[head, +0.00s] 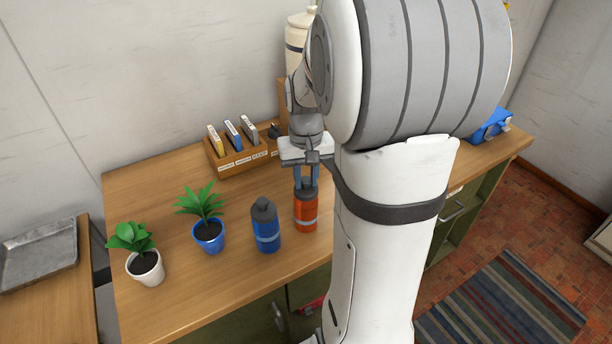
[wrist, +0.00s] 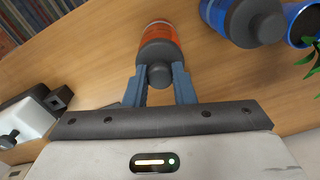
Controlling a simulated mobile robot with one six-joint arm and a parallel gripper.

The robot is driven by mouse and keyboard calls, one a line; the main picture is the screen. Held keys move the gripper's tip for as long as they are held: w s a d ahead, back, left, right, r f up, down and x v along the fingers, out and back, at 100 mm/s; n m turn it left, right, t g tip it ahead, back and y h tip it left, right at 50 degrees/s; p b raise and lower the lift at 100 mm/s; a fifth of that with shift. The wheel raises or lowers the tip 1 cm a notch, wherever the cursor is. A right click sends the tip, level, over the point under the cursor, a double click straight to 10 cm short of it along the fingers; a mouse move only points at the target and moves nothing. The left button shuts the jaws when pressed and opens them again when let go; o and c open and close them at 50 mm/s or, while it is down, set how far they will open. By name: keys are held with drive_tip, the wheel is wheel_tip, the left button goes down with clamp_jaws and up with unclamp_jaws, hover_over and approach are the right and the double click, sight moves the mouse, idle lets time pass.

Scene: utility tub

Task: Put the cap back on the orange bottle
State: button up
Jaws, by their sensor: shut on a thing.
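The orange bottle (head: 306,212) stands upright on the wooden counter, right of a blue bottle (head: 266,228) that wears a dark cap. A dark grey cap (head: 305,188) is at the top of the orange bottle. My gripper (head: 306,176) points down from above, its blue-grey fingers at this cap. In the wrist view, my gripper (wrist: 158,82) is shut on the cap (wrist: 159,60), one finger on each side, with the orange body (wrist: 158,30) directly beyond it. I cannot tell whether the cap is fully seated on the bottle.
A potted plant in a blue pot (head: 208,236) and one in a white pot (head: 146,268) stand to the left. A wooden holder (head: 243,160) with labelled items is behind. A blue case (head: 490,126) is at the right. The counter's left back is clear.

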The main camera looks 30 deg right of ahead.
idle(0.3)
drive_tip(key=o, duration=1.5)
drive_tip(key=shift+r+p, duration=2.6)
drive_tip(key=shift+r, duration=0.95)
drive_tip(key=shift+f, duration=0.1)
drive_tip(key=shift+c, duration=0.5)
clamp_jaws()
drive_tip(key=shift+f, duration=0.1)
